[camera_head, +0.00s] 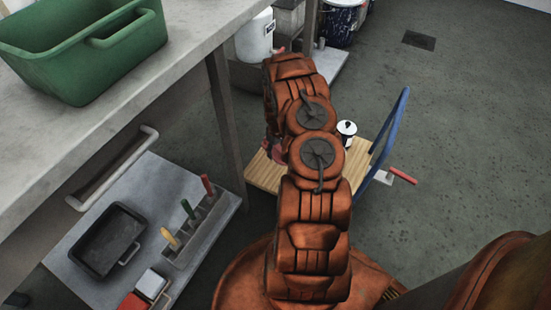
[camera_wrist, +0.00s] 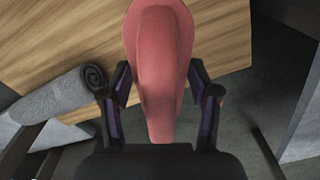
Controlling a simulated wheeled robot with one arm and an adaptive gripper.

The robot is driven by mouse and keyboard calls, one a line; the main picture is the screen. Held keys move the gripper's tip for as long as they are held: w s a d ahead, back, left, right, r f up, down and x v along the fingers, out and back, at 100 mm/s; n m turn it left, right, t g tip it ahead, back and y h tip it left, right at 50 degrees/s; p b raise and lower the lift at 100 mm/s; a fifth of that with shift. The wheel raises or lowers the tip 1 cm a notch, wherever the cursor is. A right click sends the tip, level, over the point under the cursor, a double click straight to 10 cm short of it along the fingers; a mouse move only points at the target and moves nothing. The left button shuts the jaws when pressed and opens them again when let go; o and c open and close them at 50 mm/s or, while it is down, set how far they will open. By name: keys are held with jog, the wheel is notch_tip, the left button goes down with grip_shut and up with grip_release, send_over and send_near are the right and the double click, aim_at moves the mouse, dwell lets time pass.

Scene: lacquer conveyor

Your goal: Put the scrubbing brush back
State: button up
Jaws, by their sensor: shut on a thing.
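A smooth pink-red thing that looks like the scrubbing brush (camera_wrist: 160,45) fills the middle of the wrist view. It is wide at the top and tapers toward my gripper (camera_wrist: 158,95). The gripper's dark fingers are shut on its narrower part, one on each side. It is above a wooden board; I cannot tell whether they touch. Bristles do not show. In the head view a bit of pink-red (camera_head: 276,150) shows left of my arm, over the wooden cart top (camera_head: 264,176). My arm hides the gripper there.
A grey rolled towel (camera_wrist: 60,92) lies at the left in the wrist view. The head view shows a grey rack (camera_head: 200,232) with coloured handles, a black tray (camera_head: 108,240), a green tub (camera_head: 85,50), a white-lidded container (camera_head: 346,131) and the cart's blue handle (camera_head: 385,140).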

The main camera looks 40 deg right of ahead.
aim_at(276, 157)
jog(key=shift+f+b, duration=0.6)
jog(key=shift+f, duration=1.75)
jog(key=o, duration=1.1)
notch_tip(276, 157, up, 12)
jog(key=p, duration=0.3)
jog(key=shift+r, duration=0.1)
